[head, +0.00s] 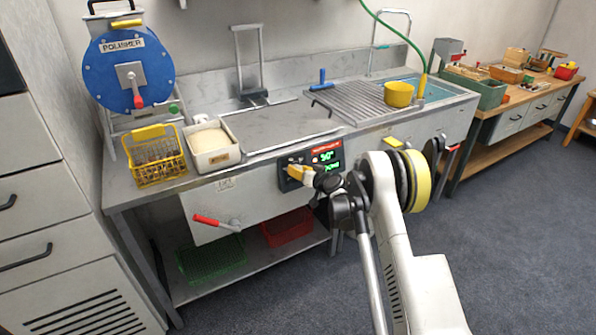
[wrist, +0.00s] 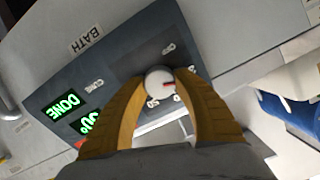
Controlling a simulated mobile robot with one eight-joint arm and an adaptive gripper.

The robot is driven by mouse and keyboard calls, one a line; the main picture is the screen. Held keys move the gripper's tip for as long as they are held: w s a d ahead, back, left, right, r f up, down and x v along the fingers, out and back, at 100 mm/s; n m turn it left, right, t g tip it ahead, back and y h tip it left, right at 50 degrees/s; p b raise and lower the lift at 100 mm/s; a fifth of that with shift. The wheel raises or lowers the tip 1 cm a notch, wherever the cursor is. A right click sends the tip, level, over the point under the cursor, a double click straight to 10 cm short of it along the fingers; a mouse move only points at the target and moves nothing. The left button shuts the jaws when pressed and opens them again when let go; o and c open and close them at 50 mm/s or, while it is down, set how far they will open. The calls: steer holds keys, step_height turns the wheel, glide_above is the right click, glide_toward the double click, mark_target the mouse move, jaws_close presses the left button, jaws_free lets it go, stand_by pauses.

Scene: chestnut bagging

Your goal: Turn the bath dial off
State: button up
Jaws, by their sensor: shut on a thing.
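The bath dial (wrist: 159,83) is a small round white knob with a red mark, on a dark panel below a BATH label (wrist: 86,40) in the wrist view. The red mark points to the right in that picture. My gripper (wrist: 161,80) is shut on the dial, with one tan finger on each side. In the head view, my gripper (head: 298,173) is at the control panel on the bench front, and hides the dial. The green display (head: 331,163) beside it reads DONE in the wrist view (wrist: 62,104).
The steel bench carries a yellow basket (head: 160,170), a white tub (head: 212,158) and a yellow pot (head: 398,94). A red-handled lever (head: 210,221) sticks out below, left of the panel. A blue polisher (head: 128,70) stands behind. The floor at right is clear.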

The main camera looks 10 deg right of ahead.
steer(key=n, duration=0.6)
steer(key=shift+r, duration=0.1)
steer(key=shift+c, duration=0.2)
steer(key=shift+o, duration=0.2)
steer(key=n, duration=0.6)
steer(key=shift+a+n+h, duration=0.1)
steer(key=shift+n+h, duration=0.2)
steer(key=shift+c, duration=0.2)
steer(key=o, duration=1.2)
steer(key=v, duration=1.2)
